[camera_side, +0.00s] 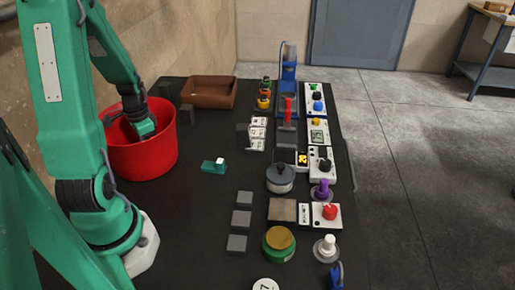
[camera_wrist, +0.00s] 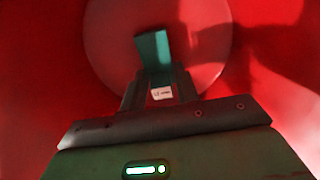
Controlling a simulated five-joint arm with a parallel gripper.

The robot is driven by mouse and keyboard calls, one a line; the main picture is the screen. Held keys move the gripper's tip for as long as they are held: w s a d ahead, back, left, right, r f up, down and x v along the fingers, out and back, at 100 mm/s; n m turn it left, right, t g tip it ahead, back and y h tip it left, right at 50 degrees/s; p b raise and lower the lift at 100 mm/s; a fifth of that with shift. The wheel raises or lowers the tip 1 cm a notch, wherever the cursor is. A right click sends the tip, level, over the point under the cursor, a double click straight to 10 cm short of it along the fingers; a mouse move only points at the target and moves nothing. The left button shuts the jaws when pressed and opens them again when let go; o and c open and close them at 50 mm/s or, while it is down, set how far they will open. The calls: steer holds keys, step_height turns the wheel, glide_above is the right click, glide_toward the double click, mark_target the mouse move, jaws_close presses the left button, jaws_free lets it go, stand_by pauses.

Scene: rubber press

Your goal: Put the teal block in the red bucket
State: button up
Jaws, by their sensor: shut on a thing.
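The red bucket (camera_side: 150,160) stands on the dark table at the left. My gripper (camera_side: 146,128) reaches down inside it, and its fingertips are hidden by the bucket's wall in the side view. In the wrist view my gripper (camera_wrist: 156,75) is shut on the teal block (camera_wrist: 153,48), which sticks out past the fingers over the bucket's round floor (camera_wrist: 200,60). I cannot tell whether the block touches the floor. Red bucket walls surround the gripper in the wrist view.
A small teal-green piece with a bright white top (camera_side: 213,167) lies on the table right of the bucket. A brown tray (camera_side: 210,92) is behind. Several grey blocks (camera_side: 241,219) and a row of buttons and devices (camera_side: 280,178) fill the right side.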

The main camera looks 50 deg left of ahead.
steer(key=shift+f, duration=0.5)
steer(key=shift+f, duration=0.15)
steer(key=o, duration=1.1)
steer(key=shift+c, duration=0.2)
step_height(320, 180, up, 12)
steer(key=shift+r, duration=0.2)
steer(key=shift+w+d, duration=0.1)
steer(key=w+d+r+t+y, duration=0.1)
steer(key=w+d+r, duration=0.2)
steer(key=d, duration=0.3)
steer(key=w+d+r+t, duration=0.1)
steer(key=w+d+r, duration=0.25)
steer(key=d, duration=0.25)
steer(key=s+d+r+t, duration=0.1)
steer(key=d+r, duration=0.1)
steer(key=d, duration=0.4)
steer(key=s+d+r+t+h, duration=0.1)
steer(key=s+d+r+t, duration=0.1)
steer(key=d, duration=0.5)
steer(key=shift+d+r+t, duration=0.3)
steer(key=shift+r, duration=0.15)
